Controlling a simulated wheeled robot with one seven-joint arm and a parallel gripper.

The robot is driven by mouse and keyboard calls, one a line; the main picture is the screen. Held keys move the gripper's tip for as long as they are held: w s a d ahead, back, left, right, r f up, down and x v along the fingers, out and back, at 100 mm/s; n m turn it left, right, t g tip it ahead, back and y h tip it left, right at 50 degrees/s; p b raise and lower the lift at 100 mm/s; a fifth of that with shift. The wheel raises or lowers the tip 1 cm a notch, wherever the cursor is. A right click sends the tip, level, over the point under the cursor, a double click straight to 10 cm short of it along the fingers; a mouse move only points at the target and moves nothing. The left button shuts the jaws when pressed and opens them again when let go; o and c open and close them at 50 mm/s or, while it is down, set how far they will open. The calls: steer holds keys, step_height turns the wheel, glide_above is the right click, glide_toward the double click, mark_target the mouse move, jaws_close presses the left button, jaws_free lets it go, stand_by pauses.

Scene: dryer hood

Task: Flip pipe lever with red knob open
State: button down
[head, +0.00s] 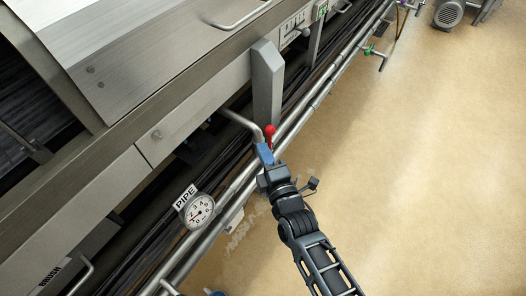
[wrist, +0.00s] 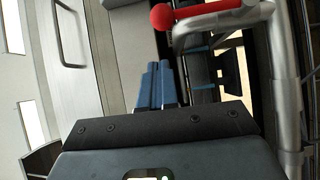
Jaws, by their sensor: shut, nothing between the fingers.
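The red knob (head: 269,130) shows in the head view just past the tips of my gripper (head: 264,150). In the wrist view the round red knob (wrist: 162,16) sits at the top, beyond my blue fingertips (wrist: 157,66), with a visible gap between them in the picture. In the head view my gripper hides part of the lever and pipe below the knob.
A pressure gauge labelled PIPE (head: 199,211) stands beside the pipes at lower left. A steel machine hood (head: 150,60) and a metal post (head: 267,85) lie left of and above my gripper. A green-handled valve (head: 369,50) is farther up the pipes.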

steer(key=b+v, duration=0.1)
steer(key=v, duration=0.8)
steer(key=shift+s+r, duration=0.2)
steer(key=shift+s, duration=0.2)
steer(key=shift+d, duration=0.15)
steer(key=s+d+r+m+h, duration=0.1)
steer(key=s+d+m, duration=0.25)
steer(key=s, duration=0.25)
steer(key=s+d+r+m+g+h, duration=0.1)
steer(key=s+d+r+m, duration=0.1)
steer(key=s+d+m, duration=0.3)
steer(key=s+d+r+m+h, duration=0.1)
steer(key=s+m, duration=0.1)
steer(key=s, duration=0.5)
steer(key=s+d+r+m+g+h, duration=0.1)
steer(key=s+d+r+m+h, duration=0.1)
steer(key=s+d+r+m, duration=0.4)
steer(key=s+r+m, duration=0.4)
steer(key=s+r, duration=0.3)
steer(key=shift+m, duration=0.25)
